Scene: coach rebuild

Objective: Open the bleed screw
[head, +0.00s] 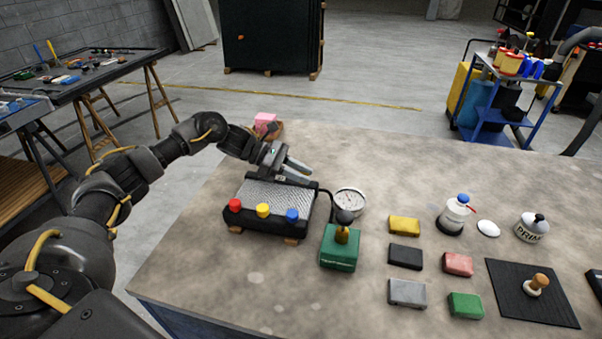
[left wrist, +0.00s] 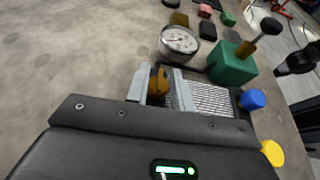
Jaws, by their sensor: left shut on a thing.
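A black block with a silver ribbed top (head: 275,193) sits on the bench, with a red knob (head: 235,205), a yellow knob (head: 263,210) and a blue knob (head: 292,215) along its near side. My left gripper (head: 304,175) is at the block's far right corner. In the left wrist view its two grey fingers (left wrist: 158,78) are shut on a small brass-coloured piece (left wrist: 158,84), which looks like the bleed screw, beside the ribbed top. That piece is hidden in the head view. My right gripper is not in view.
A round gauge (head: 350,202) and a green box with a black-knobbed lever (head: 339,249) stand right of the block. Several small coloured blocks, a white bottle (head: 455,214) and a black mat (head: 515,303) lie farther right. A pink item (head: 265,121) is behind the gripper.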

